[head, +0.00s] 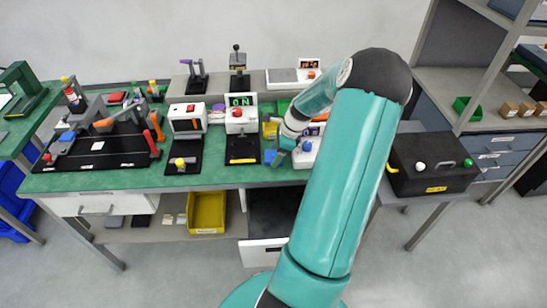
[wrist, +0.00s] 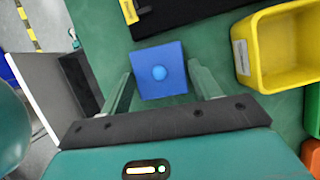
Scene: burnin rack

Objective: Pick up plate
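A blue square plate with a round blue knob at its centre (wrist: 172,84) lies on the green bench top (wrist: 215,30) in the wrist view. My gripper (wrist: 159,82) is open, with one finger on each side of the plate. A narrow gap shows beside the fingers, and I cannot tell how far above the bench they are. In the head view a small part of the blue plate (head: 269,156) shows just left of my gripper (head: 283,150), which is partly hidden by my arm.
A yellow bin (wrist: 244,60) stands right of the plate in the wrist view. A black fixture (wrist: 190,8) lies beyond it. An open drawer (head: 270,215) is below the bench front. A black box (head: 432,165) stands at the right.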

